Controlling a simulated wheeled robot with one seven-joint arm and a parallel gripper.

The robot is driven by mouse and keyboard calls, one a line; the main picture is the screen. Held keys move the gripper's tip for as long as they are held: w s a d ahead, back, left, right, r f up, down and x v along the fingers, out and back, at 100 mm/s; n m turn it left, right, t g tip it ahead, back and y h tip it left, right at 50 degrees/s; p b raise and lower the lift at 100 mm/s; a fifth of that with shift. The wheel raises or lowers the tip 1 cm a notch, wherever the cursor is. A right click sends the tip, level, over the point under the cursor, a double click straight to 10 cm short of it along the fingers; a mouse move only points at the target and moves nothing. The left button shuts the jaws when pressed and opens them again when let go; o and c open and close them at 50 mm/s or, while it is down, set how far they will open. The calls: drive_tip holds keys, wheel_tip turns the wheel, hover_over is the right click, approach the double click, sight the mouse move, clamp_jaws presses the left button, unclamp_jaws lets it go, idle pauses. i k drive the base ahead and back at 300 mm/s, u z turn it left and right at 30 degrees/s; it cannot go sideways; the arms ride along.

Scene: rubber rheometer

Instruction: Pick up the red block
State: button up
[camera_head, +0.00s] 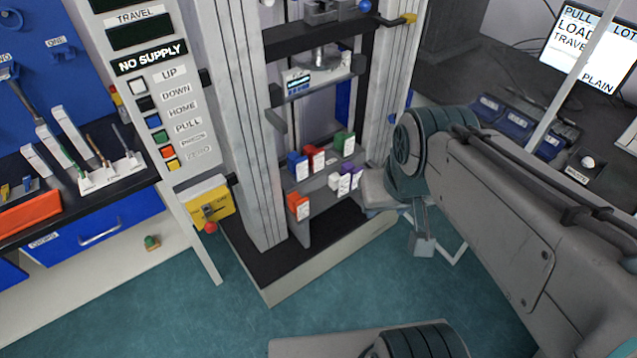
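The red block (313,158) stands on the shelf (322,182) inside the tall grey test frame. It has a white label on its front. A blue block (297,164) is close on its left and a green block (344,142) is to its right. My arm comes in from the right. What looks like my gripper (423,242) hangs below the wrist, to the right of and lower than the shelf, clear of the red block. It is small and partly hidden by my arm, so its finger opening is unclear.
Upright columns (250,120) flank the shelf. A crosshead unit (312,79) hangs above it. A button panel (160,100) stands left, a dark bench with a screen (590,45) right.

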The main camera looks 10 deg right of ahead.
sight(317, 158)
drive_tip(key=k, duration=1.1)
drive_tip(key=z, duration=0.5)
drive_tip(key=i, duration=2.35)
drive_tip(key=u, duration=3.55)
drive_tip(key=k, duration=0.15)
drive_tip(key=z, duration=2.05)
